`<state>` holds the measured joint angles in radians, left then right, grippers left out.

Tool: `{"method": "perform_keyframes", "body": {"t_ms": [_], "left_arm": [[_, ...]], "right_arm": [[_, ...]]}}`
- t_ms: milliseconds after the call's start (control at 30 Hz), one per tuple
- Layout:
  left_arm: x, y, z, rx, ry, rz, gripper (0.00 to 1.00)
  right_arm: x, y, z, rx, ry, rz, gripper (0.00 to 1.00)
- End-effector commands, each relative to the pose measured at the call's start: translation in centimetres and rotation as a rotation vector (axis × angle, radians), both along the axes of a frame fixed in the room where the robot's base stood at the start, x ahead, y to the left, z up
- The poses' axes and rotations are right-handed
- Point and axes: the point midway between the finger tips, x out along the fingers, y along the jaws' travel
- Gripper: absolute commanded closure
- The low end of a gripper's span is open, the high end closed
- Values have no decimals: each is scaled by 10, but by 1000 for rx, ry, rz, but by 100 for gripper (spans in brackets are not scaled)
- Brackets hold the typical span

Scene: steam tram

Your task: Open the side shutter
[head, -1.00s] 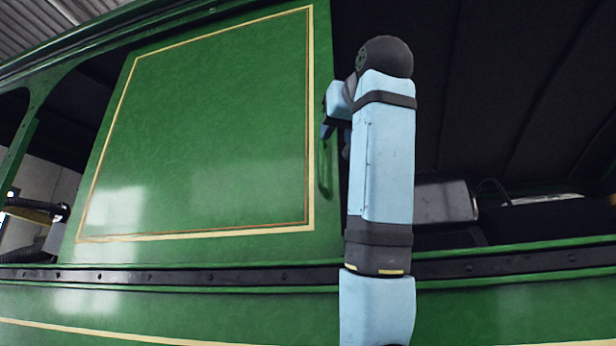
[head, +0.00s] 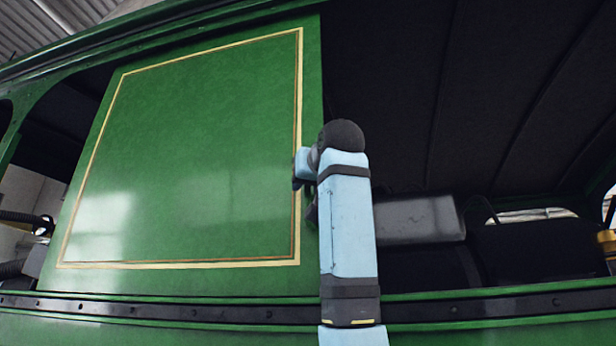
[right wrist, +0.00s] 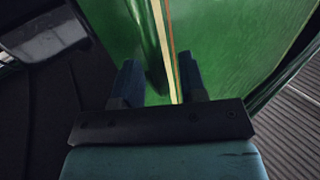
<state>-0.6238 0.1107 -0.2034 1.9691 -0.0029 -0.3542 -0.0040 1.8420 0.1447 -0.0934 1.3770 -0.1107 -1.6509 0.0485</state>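The side shutter (head: 190,165) is a green panel with a cream and orange border line, standing in the tram's side opening. Open space lies to its right. My right gripper (head: 303,180) is at the shutter's right edge in the head view. In the right wrist view its two fingers (right wrist: 160,82) stand apart in front of the shutter (right wrist: 225,45), with the border line running between them. A dark green vertical shape shows between the fingers; I cannot tell whether it is the handle. In the head view, my arm and gripper hide the handle area. My left gripper is not in view.
A dark rail (head: 210,312) with rivets runs along below the shutter. Inside the tram, a grey box (head: 420,218) stands right of my arm. The opening on the right is dark and wide. Green roof edging (head: 130,40) runs above.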

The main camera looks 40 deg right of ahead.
Motion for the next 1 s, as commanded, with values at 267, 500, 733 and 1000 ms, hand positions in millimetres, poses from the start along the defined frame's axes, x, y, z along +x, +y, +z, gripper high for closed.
{"method": "perform_keyframes", "body": {"t_ms": [267, 500, 733, 1000], "left_arm": [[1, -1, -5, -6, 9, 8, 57], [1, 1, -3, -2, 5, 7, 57], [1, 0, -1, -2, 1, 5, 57], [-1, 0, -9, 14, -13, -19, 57]], "right_arm": [[3, -1, -1, 1, 1, 0, 62], [3, -1, -1, 0, 1, 0, 100], [2, -2, -1, 1, 0, 0, 100], [-24, -24, -4, 2, -1, -3, 100]]}}
